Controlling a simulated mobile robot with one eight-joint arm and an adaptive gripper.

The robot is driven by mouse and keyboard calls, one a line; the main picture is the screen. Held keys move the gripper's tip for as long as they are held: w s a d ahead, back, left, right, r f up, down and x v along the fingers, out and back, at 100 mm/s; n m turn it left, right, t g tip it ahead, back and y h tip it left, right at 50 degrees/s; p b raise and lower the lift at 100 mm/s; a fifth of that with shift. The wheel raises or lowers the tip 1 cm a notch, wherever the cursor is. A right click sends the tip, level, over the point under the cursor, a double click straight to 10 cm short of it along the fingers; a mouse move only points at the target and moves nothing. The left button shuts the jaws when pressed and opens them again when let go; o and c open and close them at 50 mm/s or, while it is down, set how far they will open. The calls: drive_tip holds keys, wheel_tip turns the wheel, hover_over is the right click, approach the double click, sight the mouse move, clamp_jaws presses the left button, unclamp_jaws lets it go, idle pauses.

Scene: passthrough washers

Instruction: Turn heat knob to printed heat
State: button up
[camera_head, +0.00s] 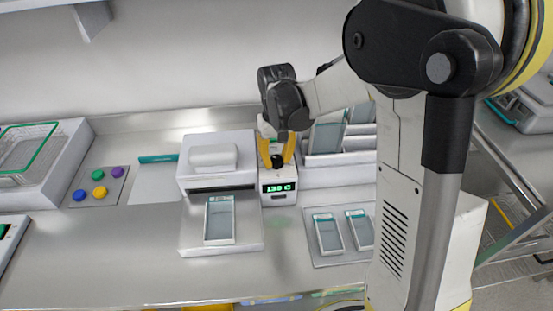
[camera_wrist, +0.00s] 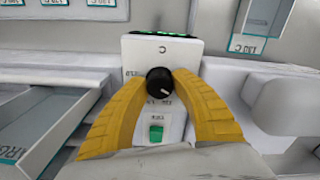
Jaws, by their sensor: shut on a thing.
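The heat knob (camera_wrist: 160,82) is round and black with a short white mark. It sits on a white control box (camera_wrist: 135,50), which also shows in the head view (camera_head: 279,182). The box's green display (camera_head: 279,188) seems to read about 130 C; the middle digit is not sharp. My gripper (camera_wrist: 163,85) has its two yellow fingers closed around the knob from both sides. In the head view my gripper (camera_head: 277,158) reaches down onto the box top. A printed label (camera_wrist: 248,44) on a pouch (camera_head: 219,220) reads 130 C. A green switch (camera_wrist: 156,132) is beside the knob.
A white sealer (camera_head: 215,180) stands left of the box, close to it. A rack (camera_head: 335,172) of pouches stands to the right. Several pouches lie on a tray (camera_head: 318,258) in front. A button panel (camera_head: 100,187) is at the left. The front counter is mostly clear.

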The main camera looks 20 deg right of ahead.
sight(277, 158)
drive_tip(key=o, duration=1.3)
drive_tip(key=shift+c, duration=0.2)
wheel_tip(277, 158, up, 12)
drive_tip(key=s+f+t+b, duration=0.2)
drive_tip(key=s+t+b, duration=0.1)
drive_tip(key=s, duration=0.6)
drive_tip(key=s+f+t+b, duration=0.3)
drive_tip(key=s+t, duration=0.1)
drive_tip(key=s, duration=0.4)
drive_tip(key=shift+s+f+m, duration=0.25)
drive_tip(key=shift+s+m, duration=0.05)
drive_tip(key=shift+s, duration=0.05)
